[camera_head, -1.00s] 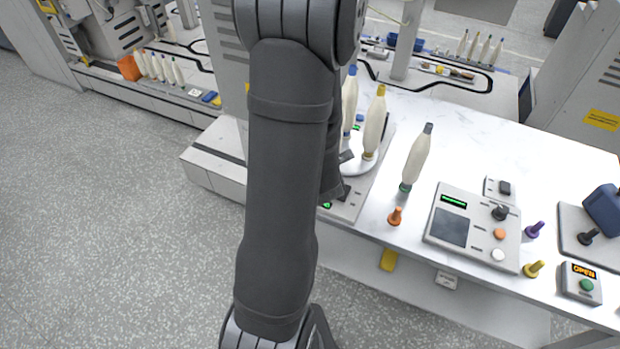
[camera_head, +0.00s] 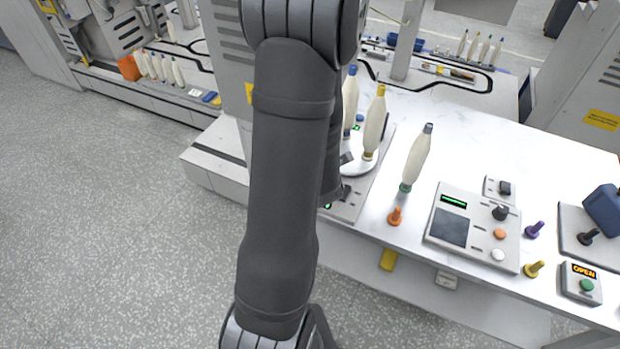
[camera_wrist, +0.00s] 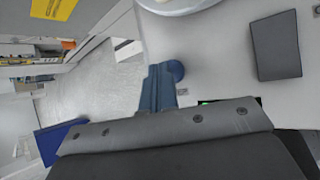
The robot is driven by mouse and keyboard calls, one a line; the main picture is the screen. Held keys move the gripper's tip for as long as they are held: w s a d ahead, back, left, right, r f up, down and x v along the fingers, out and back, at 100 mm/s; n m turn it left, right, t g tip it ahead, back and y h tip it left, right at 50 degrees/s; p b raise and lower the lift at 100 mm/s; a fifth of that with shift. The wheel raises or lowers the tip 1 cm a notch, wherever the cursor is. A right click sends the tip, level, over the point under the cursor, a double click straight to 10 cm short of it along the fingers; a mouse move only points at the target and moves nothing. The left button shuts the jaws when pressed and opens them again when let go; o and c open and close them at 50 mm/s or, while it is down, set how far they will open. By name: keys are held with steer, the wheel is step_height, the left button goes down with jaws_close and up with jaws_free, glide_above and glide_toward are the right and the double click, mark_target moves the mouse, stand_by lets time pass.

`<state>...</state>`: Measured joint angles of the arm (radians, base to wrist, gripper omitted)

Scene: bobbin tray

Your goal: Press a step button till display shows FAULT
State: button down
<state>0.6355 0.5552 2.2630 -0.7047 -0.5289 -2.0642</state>
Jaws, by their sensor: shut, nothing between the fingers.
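In the wrist view, my gripper (camera_wrist: 157,88) is shut and empty, its slim blue-grey fingers together over the pale machine top. A round blue button (camera_wrist: 176,70) lies right beside the fingertips; I cannot tell whether they touch it. A small green-lit display (camera_wrist: 205,102) is mostly covered by my gripper body. In the head view, my arm hides my gripper. A small green display (camera_head: 327,205) shows at the arm's edge, and another blue button (camera_head: 360,118) with a green display (camera_head: 357,128) is behind the turntable. Their text is unreadable.
A white turntable (camera_head: 358,168) carries upright bobbins, including a yellow-tipped one (camera_head: 375,120). Another bobbin (camera_head: 416,158) stands on the white table. A control box (camera_head: 473,230), orange peg (camera_head: 395,216) and OPEN sign box (camera_head: 582,283) are to the right. Grey floor lies left.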

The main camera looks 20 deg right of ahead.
steer(key=shift+r, duration=0.85)
